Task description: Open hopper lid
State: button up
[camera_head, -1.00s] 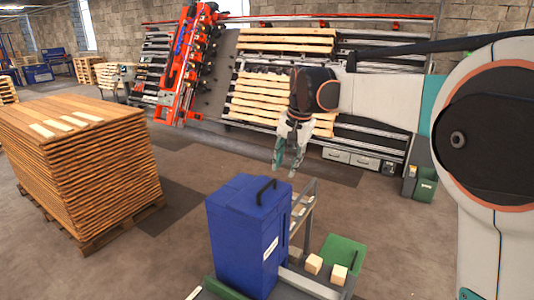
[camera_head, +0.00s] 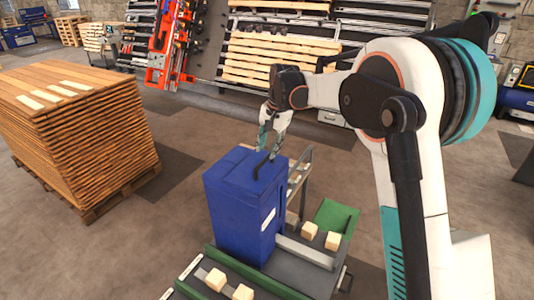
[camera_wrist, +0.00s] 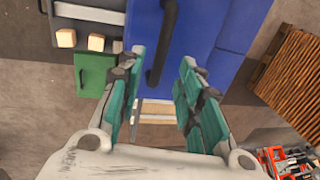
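The blue hopper (camera_head: 232,220) stands upright on the grey conveyor stand. Its flat blue lid (camera_head: 232,170) is down, with a black bar handle (camera_head: 262,164) on top near the right edge. My gripper (camera_head: 265,142) is just above and behind the handle. There the black handle (camera_wrist: 163,40) lies between and beyond the fingertips, on the blue lid (camera_wrist: 205,25). Contact between a finger and the handle cannot be made out.
Small wooden blocks (camera_head: 332,240) sit on the conveyor beside the hopper, next to a green chute (camera_head: 335,216). A tall stack of wooden boards (camera_head: 80,135) stands on a pallet at the left. A rack with planks (camera_head: 280,60) is behind. Floor between stack and hopper is clear.

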aim_at(266, 158)
jog(key=shift+w+a+f, duration=0.1)
jog(key=shift+a+f, duration=0.05)
jog(key=shift+f, duration=0.8)
jog(key=shift+w+a+f, duration=0.1)
jog(key=shift+f, duration=0.85)
jog(key=shift+c, duration=0.5)
grip_shut()
